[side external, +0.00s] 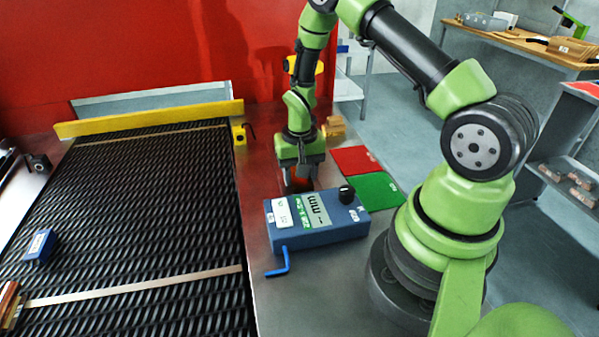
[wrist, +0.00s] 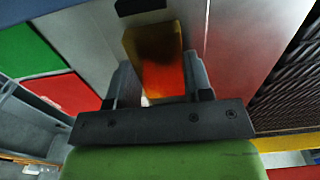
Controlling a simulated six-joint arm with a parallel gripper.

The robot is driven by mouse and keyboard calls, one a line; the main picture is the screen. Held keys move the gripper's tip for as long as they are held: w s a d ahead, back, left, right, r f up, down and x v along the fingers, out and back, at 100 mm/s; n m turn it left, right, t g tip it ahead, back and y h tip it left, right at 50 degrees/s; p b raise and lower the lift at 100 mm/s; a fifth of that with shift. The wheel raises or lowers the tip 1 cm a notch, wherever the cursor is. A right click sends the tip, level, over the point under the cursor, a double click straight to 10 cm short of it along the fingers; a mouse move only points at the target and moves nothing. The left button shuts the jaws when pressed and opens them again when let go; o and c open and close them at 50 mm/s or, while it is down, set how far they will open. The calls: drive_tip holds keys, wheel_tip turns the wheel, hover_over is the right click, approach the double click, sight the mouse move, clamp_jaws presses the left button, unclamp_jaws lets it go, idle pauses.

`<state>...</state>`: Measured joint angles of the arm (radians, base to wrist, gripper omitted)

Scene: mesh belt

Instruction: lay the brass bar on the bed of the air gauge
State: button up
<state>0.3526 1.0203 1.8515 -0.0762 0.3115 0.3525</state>
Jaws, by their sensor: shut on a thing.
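My gripper (side external: 298,180) points down at the table just behind the air gauge in the side view. It is shut on the brass bar. In the wrist view the brass bar (wrist: 158,58) sits between the two grey fingers of my gripper (wrist: 160,88), with a bright orange-red face. In the side view the bar is mostly hidden by the fingers, and I cannot tell if it touches the table. The air gauge (side external: 318,236) is a blue box with a display, a white plate and a black knob. I cannot clearly make out its bed.
A black mesh belt (side external: 150,190) with a yellow rail (side external: 150,119) lies left. Red (side external: 352,160) and green (side external: 378,188) mats lie right of my gripper. A blue bent key (side external: 277,266) lies before the gauge. A small blue box (side external: 40,246) sits on the belt.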

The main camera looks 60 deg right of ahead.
drive_tip(key=shift+f, duration=0.15)
drive_tip(key=o, duration=1.2)
drive_tip(key=s+a+r+n+t, duration=0.1)
drive_tip(key=s+a+r+t, duration=0.15)
drive_tip(key=r, duration=0.95)
drive_tip(key=s+a+r+n+t, duration=0.1)
drive_tip(key=a+r, duration=0.3)
drive_tip(key=r, duration=0.8)
drive_tip(key=s+a+r+n+t, duration=0.1)
drive_tip(key=s+a+r, duration=0.1)
drive_tip(key=s, duration=0.1)
drive_tip(key=s+a+r+n+t+y, duration=0.1)
drive_tip(key=s+a+r, duration=0.1)
drive_tip(key=s, duration=0.2)
drive_tip(key=s+a+r+n+t+y, duration=0.1)
drive_tip(key=s+a+r, duration=0.1)
drive_tip(key=s+a, duration=0.1)
drive_tip(key=shift+s+r+t, duration=0.25)
drive_tip(key=shift+s+t, duration=0.1)
drive_tip(key=shift+s, duration=0.3)
